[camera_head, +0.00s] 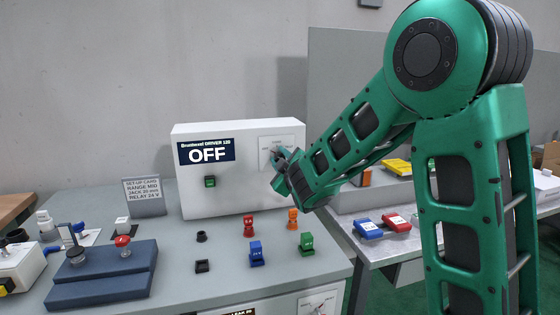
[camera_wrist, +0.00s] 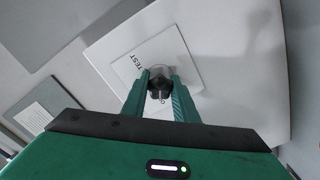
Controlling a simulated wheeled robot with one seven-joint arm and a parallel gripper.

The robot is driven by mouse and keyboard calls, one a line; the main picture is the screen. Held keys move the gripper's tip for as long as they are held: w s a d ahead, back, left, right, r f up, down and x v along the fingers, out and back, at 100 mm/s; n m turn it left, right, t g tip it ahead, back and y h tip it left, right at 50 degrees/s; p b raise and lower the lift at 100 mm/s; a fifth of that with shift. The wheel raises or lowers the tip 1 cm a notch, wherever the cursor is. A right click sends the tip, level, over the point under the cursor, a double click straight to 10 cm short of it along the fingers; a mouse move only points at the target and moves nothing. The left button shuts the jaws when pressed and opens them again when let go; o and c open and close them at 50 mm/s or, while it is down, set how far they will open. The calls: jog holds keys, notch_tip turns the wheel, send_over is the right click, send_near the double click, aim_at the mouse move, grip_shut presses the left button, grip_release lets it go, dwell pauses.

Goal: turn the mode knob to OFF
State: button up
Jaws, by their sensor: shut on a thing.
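The mode knob (camera_wrist: 159,82) is a small dark knob on a pale label plate (camera_wrist: 188,60) where the word TEST shows; the knob's pointer direction is not clear. My gripper (camera_wrist: 160,92) is shut on the knob, with one green finger on each side. In the head view, my gripper (camera_head: 277,172) reaches the upper right of the white machine box (camera_head: 240,195) and hides most of the knob there. The box's dark display (camera_head: 207,151) reads OFF under the name Brustwell DRIVER 120.
A green switch (camera_head: 210,181) is on the box front. Red, orange, blue and green plugs (camera_head: 256,253) stand before it. A side table (camera_head: 385,250) is at right.

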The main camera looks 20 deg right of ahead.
jog(key=shift+f, duration=0.1)
jog(key=o, duration=1.1)
jog(key=shift+c, duration=0.2)
jog(key=shift+s, duration=0.1)
jog(key=s, duration=1)
jog(key=shift+s, duration=0.3)
